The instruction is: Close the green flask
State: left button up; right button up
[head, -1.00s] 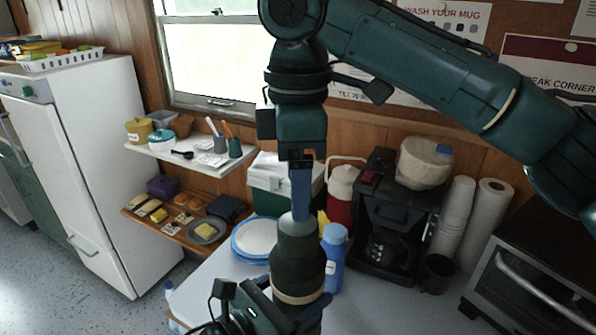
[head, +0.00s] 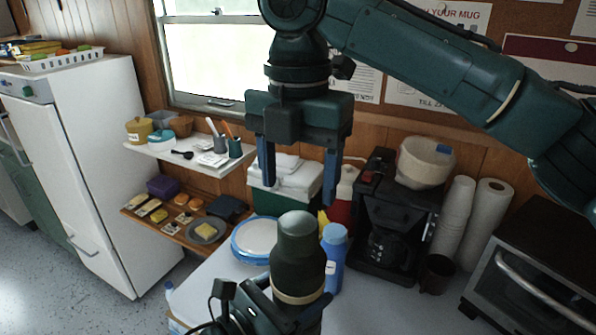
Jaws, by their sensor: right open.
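The green flask (head: 297,258) stands upright at the front middle of the head view, dark green with a tan band low on its body. Its domed top (head: 296,226) sits on the neck. My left gripper (head: 268,300) is at the flask's lower part, in front of and beside it; its fingers are largely hidden, so I cannot tell how it is set. My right gripper (head: 298,190) hangs from above, its two blue fingers spread wide and empty, pointing down above the flask, apart from it.
A blue bottle (head: 334,257) stands close to the right of the flask. A blue-rimmed plate stack (head: 256,240) is behind left. A coffee maker (head: 388,235), dark mug (head: 436,273) and toaster oven (head: 540,275) stand to the right. A cooler (head: 286,187) is behind.

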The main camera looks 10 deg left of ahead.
aim_at(297, 222)
notch_tip(297, 222, down, 8)
jog(key=shift+f, duration=0.1)
dwell(0.4)
jog(key=c, duration=1)
jog(key=m, duration=0.4)
jog(key=shift+m, duration=0.4)
jog(key=m, duration=1.2)
jog(key=shift+m, duration=0.4)
jog(key=m, duration=0.4)
jog(key=shift+m, duration=0.3)
jog(key=o, duration=1.1)
